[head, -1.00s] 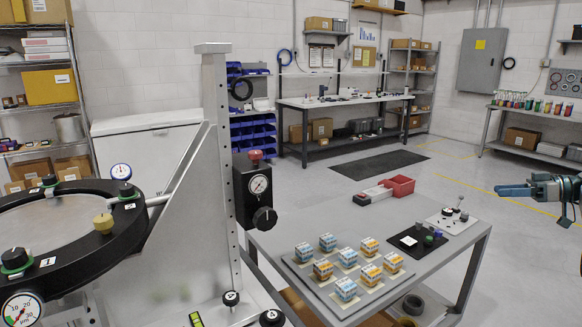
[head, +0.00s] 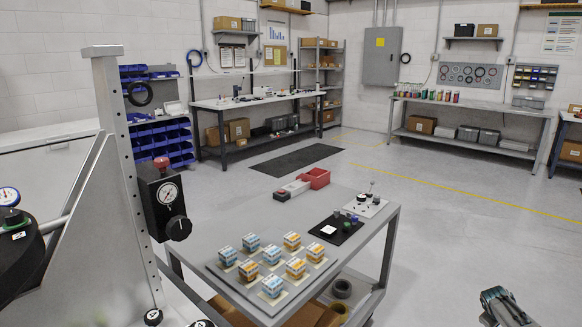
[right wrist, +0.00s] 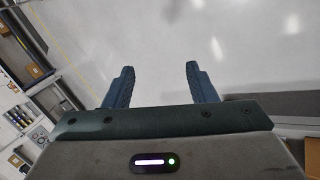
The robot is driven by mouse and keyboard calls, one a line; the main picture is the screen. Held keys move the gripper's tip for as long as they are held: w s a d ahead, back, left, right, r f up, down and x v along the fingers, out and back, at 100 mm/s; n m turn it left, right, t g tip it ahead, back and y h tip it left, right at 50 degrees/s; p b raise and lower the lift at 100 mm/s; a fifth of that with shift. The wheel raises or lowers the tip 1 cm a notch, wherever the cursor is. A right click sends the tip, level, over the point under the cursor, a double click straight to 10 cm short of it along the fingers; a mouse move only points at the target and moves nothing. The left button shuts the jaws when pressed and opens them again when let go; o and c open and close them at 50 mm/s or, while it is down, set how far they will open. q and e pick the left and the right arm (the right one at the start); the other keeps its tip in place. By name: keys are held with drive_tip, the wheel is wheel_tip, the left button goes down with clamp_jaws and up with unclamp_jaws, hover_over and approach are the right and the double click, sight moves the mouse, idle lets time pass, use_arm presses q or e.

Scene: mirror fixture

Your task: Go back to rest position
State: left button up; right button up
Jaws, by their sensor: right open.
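My right gripper (head: 505,308) shows at the lower right edge of the head view, low over the floor and to the right of the grey table (head: 375,240). In the right wrist view its two blue fingers (right wrist: 158,86) are spread apart with nothing between them. Only pale floor shows beyond the fingertips. My left gripper is in neither view.
The mirror fixture's upright (head: 125,160) with a gauge (head: 167,192) stands at left. Floor right of the table (head: 450,230) is clear.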

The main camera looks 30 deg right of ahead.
drive_tip(key=s+f+n+t+h, duration=0.1)
drive_tip(key=s+f+n, duration=0.2)
drive_tip(key=s, duration=0.4)
drive_tip(key=s+f+n+t+h, duration=0.2)
drive_tip(key=s+n, duration=0.1)
drive_tip(key=s, duration=0.5)
drive_tip(key=s+a+f+m+g+y, duration=0.1)
drive_tip(key=s+a+f+m+y, duration=0.2)
drive_tip(key=a+f, duration=1.3)
drive_tip(key=s+a+f+y, duration=0.2)
drive_tip(key=a+f, duration=0.4)
drive_tip(key=a, duration=1)
drive_tip(key=s+a+f+y, duration=0.2)
drive_tip(key=a+f, duration=0.4)
drive_tip(key=a, duration=0.9)
drive_tip(key=s+a+f+m+g+y, duration=0.1)
drive_tip(key=a+f, duration=0.5)
drive_tip(key=a, duration=1)
drive_tip(key=shift+s+a+f+y, duration=0.35)
drive_tip(key=shift+s+y, duration=0.35)
drive_tip(key=shift+s, duration=0.25)
